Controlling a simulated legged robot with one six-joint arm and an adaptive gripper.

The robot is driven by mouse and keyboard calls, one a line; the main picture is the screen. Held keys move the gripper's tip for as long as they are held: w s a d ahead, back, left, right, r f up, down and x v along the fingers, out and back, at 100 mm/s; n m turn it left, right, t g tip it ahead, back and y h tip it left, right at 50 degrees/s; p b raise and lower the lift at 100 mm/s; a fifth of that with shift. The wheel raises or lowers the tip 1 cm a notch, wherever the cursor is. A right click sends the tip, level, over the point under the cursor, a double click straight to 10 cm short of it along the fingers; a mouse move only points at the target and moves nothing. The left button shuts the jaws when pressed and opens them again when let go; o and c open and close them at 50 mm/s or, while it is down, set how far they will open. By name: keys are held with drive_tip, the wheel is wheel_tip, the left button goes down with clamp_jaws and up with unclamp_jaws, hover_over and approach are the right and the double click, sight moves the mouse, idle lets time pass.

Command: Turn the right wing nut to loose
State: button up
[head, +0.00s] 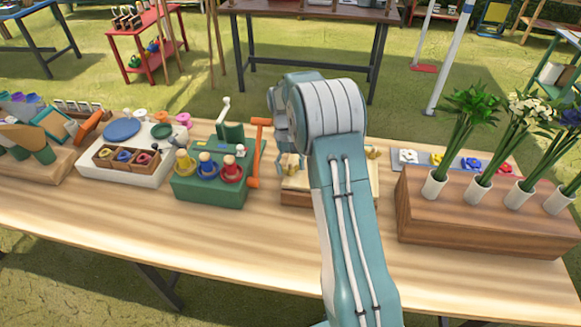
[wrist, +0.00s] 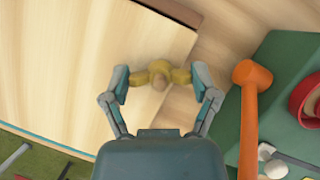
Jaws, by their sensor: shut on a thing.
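A brass-yellow wing nut (wrist: 158,73) with two rounded wings sits on a pale wooden board (wrist: 75,60), near the board edge on the orange tool's side. My gripper (wrist: 160,82) is shut on it, with one fingertip against each wing. In the head view, my gripper (head: 290,165) is low over the left part of the board (head: 297,198), partly behind my arm. Another brass wing nut (head: 373,153) shows to the right of my arm. My arm hides the middle of the board.
A green block with colored pegs (head: 210,190) and an orange-handled tool (head: 255,150) stand close to the left of the board. A wooden planter with flower tubes (head: 480,220) stands to the right. The table's front strip is clear.

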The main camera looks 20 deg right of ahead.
drive_tip(key=n+h, duration=0.1)
drive_tip(key=n, duration=0.3)
drive_tip(key=shift+w+n+h, duration=0.15)
drive_tip(key=shift+n+h, duration=0.25)
drive_tip(key=n+t+h, duration=0.1)
drive_tip(key=n, duration=0.2)
drive_tip(key=shift+n, duration=0.3)
drive_tip(key=n+t+h, duration=0.1)
drive_tip(key=n, duration=0.2)
drive_tip(key=n+t+h, duration=0.1)
drive_tip(key=n, duration=0.3)
drive_tip(key=n+t, duration=0.1)
drive_tip(key=n, duration=0.2)
drive_tip(key=shift+n+t, duration=0.3)
drive_tip(key=shift+n, duration=0.1)
drive_tip(key=n+t, duration=0.1)
drive_tip(key=n, duration=0.3)
drive_tip(key=shift+n+t, duration=0.3)
drive_tip(key=shift+t, duration=0.1)
drive_tip(key=n+t, duration=0.1)
drive_tip(key=n, duration=0.2)
drive_tip(key=n+t+y, duration=0.1)
drive_tip(key=n, duration=0.2)
drive_tip(key=shift+n+y, duration=0.3)
